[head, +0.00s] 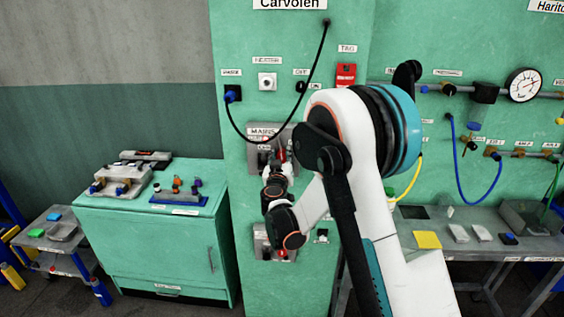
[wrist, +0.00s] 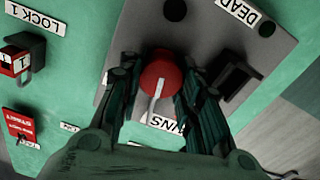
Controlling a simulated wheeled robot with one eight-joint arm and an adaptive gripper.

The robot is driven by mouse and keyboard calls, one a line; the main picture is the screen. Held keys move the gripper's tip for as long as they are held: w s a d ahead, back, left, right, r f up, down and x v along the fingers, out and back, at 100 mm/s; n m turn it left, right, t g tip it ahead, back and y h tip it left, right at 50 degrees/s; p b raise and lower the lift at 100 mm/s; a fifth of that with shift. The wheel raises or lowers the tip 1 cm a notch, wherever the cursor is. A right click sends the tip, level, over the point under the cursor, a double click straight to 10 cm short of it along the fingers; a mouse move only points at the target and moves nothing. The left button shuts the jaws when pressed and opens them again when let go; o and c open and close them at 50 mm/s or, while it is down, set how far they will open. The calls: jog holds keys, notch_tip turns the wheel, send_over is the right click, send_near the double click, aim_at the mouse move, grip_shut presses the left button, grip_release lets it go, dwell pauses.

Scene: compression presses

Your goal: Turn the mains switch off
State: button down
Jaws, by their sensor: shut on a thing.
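The mains switch shows in the wrist view as a round red knob (wrist: 157,72) with a white pointer line. It sits on a grey panel (wrist: 170,22), and its line points down in that view, toward a partly hidden label ending in "NS". My gripper (wrist: 159,82) is shut on the knob, with one dark finger on each side. In the head view my gripper (head: 277,170) is at the grey panel under the MAINS label (head: 264,132). It covers most of the panel there, and only a little red shows.
A dark slot (wrist: 237,78) is beside the knob, and a red-and-black lock (wrist: 20,58) is farther left in the wrist view. A green cabinet (head: 160,243) stands left, and a cluttered bench (head: 460,252) right.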

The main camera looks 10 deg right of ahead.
jog(key=n+b, duration=0.2)
jog(key=n, duration=0.1)
jog(key=shift+f+n, duration=0.15)
jog(key=shift+n, duration=0.25)
jog(key=n+b, duration=0.2)
jog(key=n, duration=0.2)
jog(key=shift+a+n+b, duration=0.15)
jog(key=shift+n+b, duration=0.15)
jog(key=n+b, duration=0.1)
jog(key=n, duration=0.2)
jog(key=shift+f+n+b, duration=0.1)
jog(key=shift+n+b, duration=0.6)
jog(key=shift+n, duration=1.3)
jog(key=c, duration=1.1)
grip_release()
